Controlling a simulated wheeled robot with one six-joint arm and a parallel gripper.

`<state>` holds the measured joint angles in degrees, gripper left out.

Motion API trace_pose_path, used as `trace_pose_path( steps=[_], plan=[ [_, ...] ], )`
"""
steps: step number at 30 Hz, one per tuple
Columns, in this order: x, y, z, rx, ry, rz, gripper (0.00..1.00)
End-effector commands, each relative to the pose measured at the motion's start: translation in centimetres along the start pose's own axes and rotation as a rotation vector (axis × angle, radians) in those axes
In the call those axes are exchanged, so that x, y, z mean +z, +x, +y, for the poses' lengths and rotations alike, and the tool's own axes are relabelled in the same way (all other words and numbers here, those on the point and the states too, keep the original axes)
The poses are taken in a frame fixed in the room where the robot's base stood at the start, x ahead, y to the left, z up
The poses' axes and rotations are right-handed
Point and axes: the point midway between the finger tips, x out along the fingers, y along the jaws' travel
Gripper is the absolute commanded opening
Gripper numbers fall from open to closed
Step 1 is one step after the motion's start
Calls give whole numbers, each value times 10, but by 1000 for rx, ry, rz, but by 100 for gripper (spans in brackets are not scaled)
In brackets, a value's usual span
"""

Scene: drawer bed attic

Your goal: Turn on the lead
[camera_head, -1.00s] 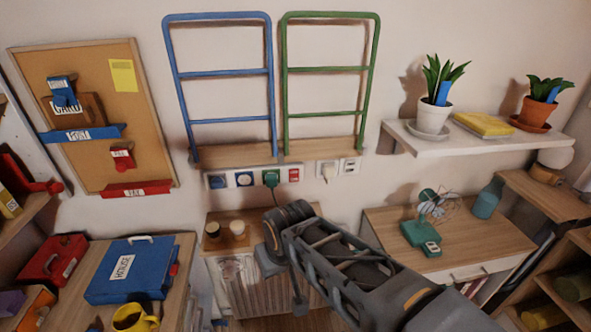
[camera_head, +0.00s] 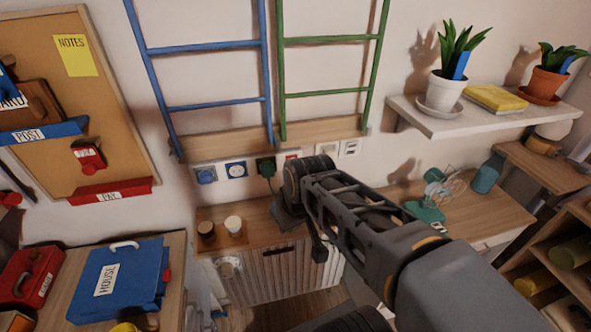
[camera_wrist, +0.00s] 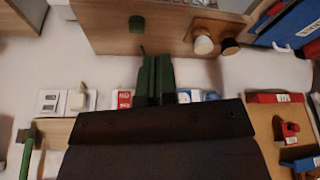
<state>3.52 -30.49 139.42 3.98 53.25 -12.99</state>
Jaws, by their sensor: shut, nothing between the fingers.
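A row of wall sockets and switches (camera_head: 222,172) runs below the blue and green ladders. It has blue-marked sockets (camera_head: 236,170), a dark green plug (camera_head: 265,166) with a cord hanging down, a red switch (camera_head: 292,156) and white units at the right. I cannot tell which part is the lead's switch, or its state. In the upside-down wrist view, my gripper (camera_wrist: 155,62) is shut and empty, its dark green fingers in front of the row. The red switch (camera_wrist: 124,98) shows beside the fingers, which hide part of the row. My arm hides the fingers in the head view.
A low cabinet (camera_head: 285,268) under the row holds two small cups (camera_head: 233,225). The desk with the blue case (camera_head: 120,282) is left. A shelf (camera_head: 440,122) with plants and a side table (camera_head: 480,212) are right.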

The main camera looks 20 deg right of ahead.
Motion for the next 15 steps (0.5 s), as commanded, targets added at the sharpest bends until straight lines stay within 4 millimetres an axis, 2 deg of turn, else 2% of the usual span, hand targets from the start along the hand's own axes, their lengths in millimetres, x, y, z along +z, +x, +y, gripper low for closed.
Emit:
trace_pose_path(
  steps=[1, 9, 15],
  plan=[
    [-7, 6, 8, -13, -51, 5, 0],
    [-61, 6, 60, -96, -510, 114, 0],
    [-89, 2, 103, -91, -822, 236, 0]
  ],
)
